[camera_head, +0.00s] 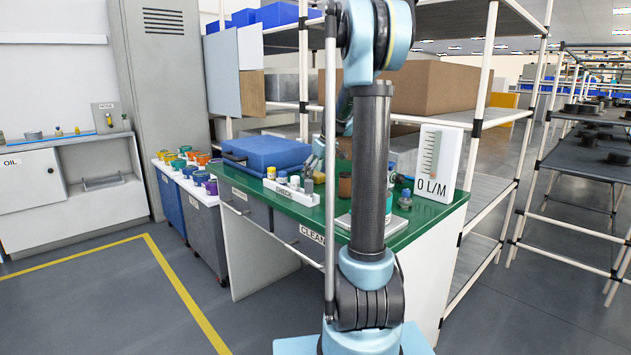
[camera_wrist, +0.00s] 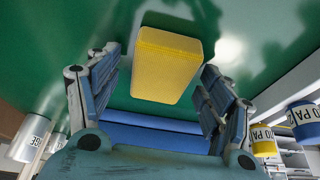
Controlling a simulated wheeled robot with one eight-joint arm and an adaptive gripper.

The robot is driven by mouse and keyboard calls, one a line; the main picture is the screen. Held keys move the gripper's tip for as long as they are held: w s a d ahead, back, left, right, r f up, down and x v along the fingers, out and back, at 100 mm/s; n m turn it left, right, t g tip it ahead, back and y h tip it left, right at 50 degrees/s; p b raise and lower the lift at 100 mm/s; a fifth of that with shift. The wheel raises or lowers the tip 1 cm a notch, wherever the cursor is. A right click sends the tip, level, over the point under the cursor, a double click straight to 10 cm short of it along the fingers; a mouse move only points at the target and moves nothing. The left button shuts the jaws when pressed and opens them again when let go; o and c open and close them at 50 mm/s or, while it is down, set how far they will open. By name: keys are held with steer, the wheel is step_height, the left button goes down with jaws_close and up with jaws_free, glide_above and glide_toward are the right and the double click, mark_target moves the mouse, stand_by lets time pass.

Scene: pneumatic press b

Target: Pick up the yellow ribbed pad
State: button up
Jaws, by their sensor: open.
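The yellow ribbed pad (camera_wrist: 167,66) is a small block on the green surface in the wrist view. It shows between the two blue-grey fingers of my gripper (camera_wrist: 160,75). The fingers are spread, with a gap on each side of the pad, and hold nothing. In the camera_head view my gripper (camera_head: 318,158) is small, over the green bench top (camera_head: 258,184) behind the white check rack.
A white CHECK rack (camera_head: 290,194) with small bottles stands at the bench front. A blue case (camera_head: 262,151) lies to the left. A flow-meter board (camera_head: 438,163) stands at the right. Labelled containers, one blue (camera_wrist: 305,120) and one yellow (camera_wrist: 264,148), are near my right finger.

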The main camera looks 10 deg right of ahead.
mark_target(317, 174)
steer(key=c, duration=1.1)
steer(key=shift+c, duration=0.2)
step_height(317, 174, up, 10)
steer(key=o, duration=0.3)
steer(key=c, duration=0.5)
